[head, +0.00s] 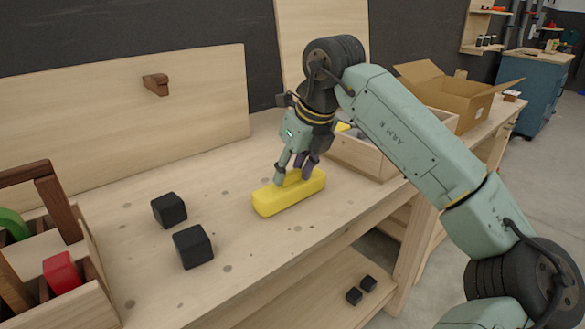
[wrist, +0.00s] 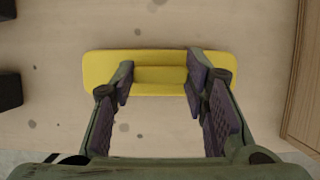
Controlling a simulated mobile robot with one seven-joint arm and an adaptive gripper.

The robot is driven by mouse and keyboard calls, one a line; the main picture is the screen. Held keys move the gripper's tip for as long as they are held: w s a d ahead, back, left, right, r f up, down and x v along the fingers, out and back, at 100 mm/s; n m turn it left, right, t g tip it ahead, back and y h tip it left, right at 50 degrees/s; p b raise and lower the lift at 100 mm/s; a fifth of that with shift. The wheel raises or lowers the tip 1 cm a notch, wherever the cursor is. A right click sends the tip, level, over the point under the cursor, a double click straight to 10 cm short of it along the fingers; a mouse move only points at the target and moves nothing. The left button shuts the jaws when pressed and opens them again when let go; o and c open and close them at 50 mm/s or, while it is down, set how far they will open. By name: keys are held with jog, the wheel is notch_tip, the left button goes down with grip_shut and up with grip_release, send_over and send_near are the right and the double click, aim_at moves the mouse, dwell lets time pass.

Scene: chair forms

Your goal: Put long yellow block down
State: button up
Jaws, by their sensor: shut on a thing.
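The long yellow block (head: 278,203) is at the middle of the workbench, its long side slanting toward the right. It looks level, and its underside is at or very close to the bench top; I cannot tell if it touches. My gripper (head: 294,175) points down at it from above. In the wrist view the block (wrist: 103,72) lies crosswise, and my gripper (wrist: 160,78) is shut on its narrower middle part, one finger on each side. Both ends of the block stick out past the fingers.
Two black cubes (head: 169,210) (head: 193,246) stand left of the block. A wooden caddy (head: 95,270) with a red block (head: 61,272) is at the front left. A wooden bin (head: 360,155) stands close on the right, before a cardboard box (head: 445,95). Bare bench surrounds the block.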

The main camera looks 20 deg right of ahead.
jog(key=o, duration=1.2)
jog(key=shift+f, duration=0.15)
jog(key=shift+o, duration=0.2)
jog(key=shift+r, duration=0.3)
jog(key=v, duration=1.2)
jog(key=shift+w+f, duration=0.1)
